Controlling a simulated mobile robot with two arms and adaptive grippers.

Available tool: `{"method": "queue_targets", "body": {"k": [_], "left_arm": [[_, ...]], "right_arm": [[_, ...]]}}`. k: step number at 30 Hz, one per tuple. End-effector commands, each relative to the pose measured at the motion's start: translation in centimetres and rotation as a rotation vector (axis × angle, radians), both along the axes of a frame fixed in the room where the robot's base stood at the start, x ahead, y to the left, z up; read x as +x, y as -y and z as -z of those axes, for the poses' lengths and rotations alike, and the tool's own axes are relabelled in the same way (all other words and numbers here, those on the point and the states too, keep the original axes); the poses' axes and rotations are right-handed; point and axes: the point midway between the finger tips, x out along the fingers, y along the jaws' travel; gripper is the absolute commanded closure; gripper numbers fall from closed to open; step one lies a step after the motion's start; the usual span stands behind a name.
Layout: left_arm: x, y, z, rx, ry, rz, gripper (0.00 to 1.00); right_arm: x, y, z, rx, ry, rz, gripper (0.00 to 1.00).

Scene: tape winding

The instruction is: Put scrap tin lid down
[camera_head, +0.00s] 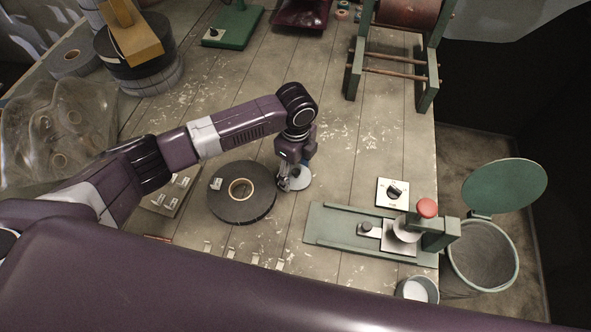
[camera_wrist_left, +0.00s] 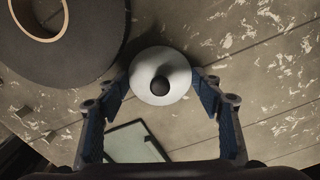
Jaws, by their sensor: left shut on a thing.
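The scrap tin lid is a pale round disc with a dark knob. In the left wrist view the lid (camera_wrist_left: 147,72) is between the fingers of my left gripper (camera_wrist_left: 160,88). In the head view the lid (camera_head: 301,179) shows partly behind my left gripper (camera_head: 288,181), just right of a large black tape roll (camera_head: 258,199). My left gripper is shut on the lid, pointing down close to the tabletop. I cannot tell whether the lid touches the table. A small open tin (camera_head: 431,284) with pale contents stands at the front right corner. My right gripper is not in view.
A green press fixture (camera_head: 332,226) and a switch box (camera_head: 393,193) stand to the right. A green bin (camera_head: 505,274) with its lid (camera_head: 505,186) raised is beyond the table edge. Small metal clips (camera_head: 255,259) line the front.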

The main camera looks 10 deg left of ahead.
Motion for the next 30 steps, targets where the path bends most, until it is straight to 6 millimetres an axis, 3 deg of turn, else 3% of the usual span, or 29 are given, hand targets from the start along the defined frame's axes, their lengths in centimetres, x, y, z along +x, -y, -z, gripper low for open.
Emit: {"method": "queue_targets", "body": {"k": [4, 5, 9, 20, 23, 30], "left_arm": [[0.0, 0.0, 0.3, 0.000, -0.001, -0.001, 0.56], [0.0, 0.0, 0.2, 0.000, 0.000, -0.001, 0.36], [0.0, 0.0, 0.2, 0.000, 0.000, -0.001, 0.22], [0.1, 0.0, -0.3, -0.001, 0.002, 0.000, 0.22], [0.2, 0.0, -1.5, -0.001, 0.005, 0.000, 0.22], [0.2, 0.1, -6.6, -0.002, 0.006, 0.000, 0.22]], "right_arm": [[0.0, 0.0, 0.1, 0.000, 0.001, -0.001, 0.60], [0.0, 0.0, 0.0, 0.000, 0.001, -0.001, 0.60], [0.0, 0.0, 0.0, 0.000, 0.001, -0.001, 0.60], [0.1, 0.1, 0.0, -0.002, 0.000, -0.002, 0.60], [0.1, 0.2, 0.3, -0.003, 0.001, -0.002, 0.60], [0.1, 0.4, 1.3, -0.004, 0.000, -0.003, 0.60]]}}
